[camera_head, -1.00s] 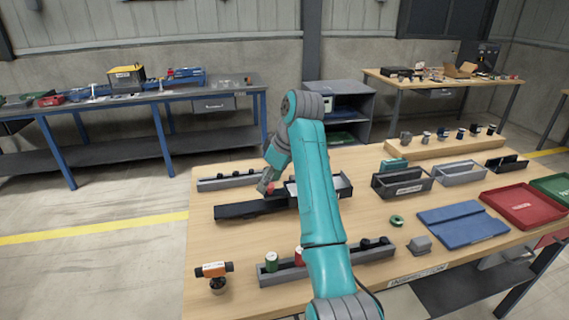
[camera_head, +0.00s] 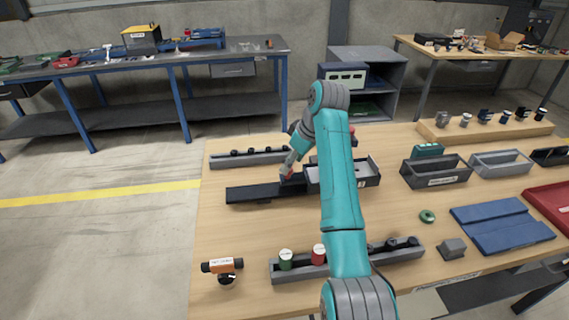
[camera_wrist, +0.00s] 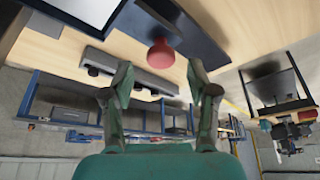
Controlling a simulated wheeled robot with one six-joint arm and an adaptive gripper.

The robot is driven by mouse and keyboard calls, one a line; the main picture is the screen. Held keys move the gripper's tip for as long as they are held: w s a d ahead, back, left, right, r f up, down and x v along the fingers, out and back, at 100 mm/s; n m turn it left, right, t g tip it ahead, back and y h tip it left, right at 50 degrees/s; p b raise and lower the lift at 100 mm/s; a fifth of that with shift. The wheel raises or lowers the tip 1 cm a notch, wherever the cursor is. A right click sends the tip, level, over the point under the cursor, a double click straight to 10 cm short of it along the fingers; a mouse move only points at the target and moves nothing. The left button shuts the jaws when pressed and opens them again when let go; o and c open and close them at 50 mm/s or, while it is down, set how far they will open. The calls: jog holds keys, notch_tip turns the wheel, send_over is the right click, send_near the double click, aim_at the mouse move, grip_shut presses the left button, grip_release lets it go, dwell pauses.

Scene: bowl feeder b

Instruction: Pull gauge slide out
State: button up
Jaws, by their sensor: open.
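A long dark rail (camera_head: 250,193) lies on the wooden table and runs into a grey-and-black open box (camera_head: 367,179). I take this to be the gauge slide fixture. A round red knob (camera_wrist: 161,52) stands on a dark block on it. My gripper (camera_wrist: 160,68) is open, its two fingertips to either side below the knob in the wrist view. The knob is ahead of the gap between them, and no contact shows. In the head view my gripper (camera_head: 288,172) is small beside the block, and my arm hides part of the box.
A grey rail with dark pegs (camera_head: 243,157) lies behind the fixture.

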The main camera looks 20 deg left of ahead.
jog(key=shift+x, duration=1.3)
jog(key=shift+c, duration=0.3)
grip_shut()
